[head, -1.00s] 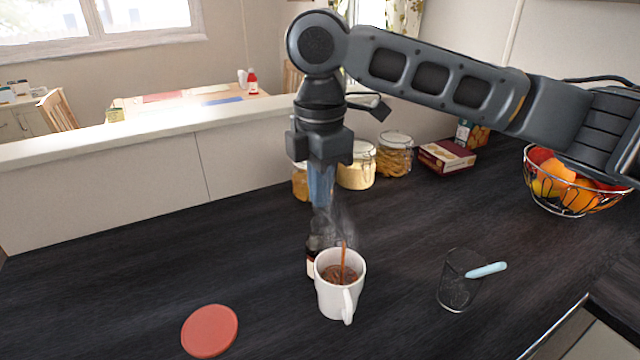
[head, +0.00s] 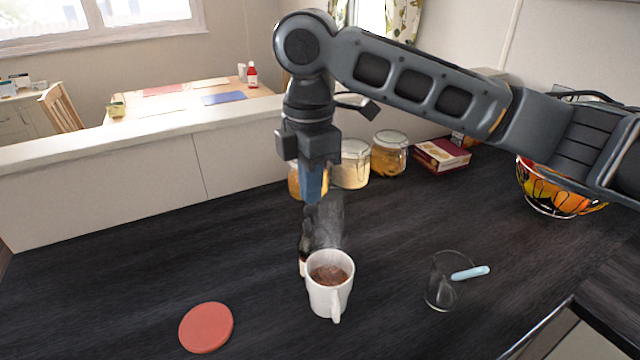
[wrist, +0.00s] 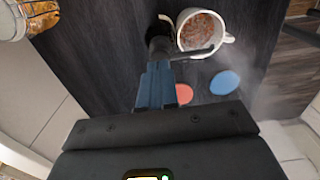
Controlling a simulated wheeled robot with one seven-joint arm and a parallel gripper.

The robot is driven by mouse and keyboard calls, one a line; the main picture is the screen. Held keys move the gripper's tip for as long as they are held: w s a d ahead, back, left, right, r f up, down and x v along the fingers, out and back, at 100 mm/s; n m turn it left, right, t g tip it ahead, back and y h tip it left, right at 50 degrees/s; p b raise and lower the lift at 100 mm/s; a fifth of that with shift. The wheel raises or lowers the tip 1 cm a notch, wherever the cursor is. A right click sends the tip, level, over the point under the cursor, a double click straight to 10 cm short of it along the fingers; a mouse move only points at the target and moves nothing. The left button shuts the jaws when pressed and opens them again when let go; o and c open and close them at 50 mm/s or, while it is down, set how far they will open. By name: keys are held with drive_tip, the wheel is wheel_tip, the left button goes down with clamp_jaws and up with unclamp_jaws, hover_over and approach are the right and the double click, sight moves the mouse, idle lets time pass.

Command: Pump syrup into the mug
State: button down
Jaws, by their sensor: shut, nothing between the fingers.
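A white mug (head: 329,293) of brown drink stands on the dark counter, steam rising from it; it also shows in the wrist view (wrist: 228,38). A dark syrup bottle (head: 303,262) with a black pump stands close behind the mug, largely hidden by it and the steam. In the wrist view the pump's dark spout (wrist: 190,54) reaches over the mug's rim. My gripper (head: 313,198) is shut, pointing down, with its blue-grey fingertips (wrist: 157,72) just above the pump head. I cannot tell whether they touch it. No stream runs from the spout.
A red disc (head: 206,327) lies front left and a blue disc (wrist: 225,82) shows in the wrist view. A glass (head: 442,285) holding a light-blue-handled utensil stands right.

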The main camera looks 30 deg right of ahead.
sight(311, 207)
wheel_tip(311, 207, up, 11)
drive_tip(key=b, duration=0.1)
drive_tip(key=shift+b, duration=0.3)
idle(1.4)
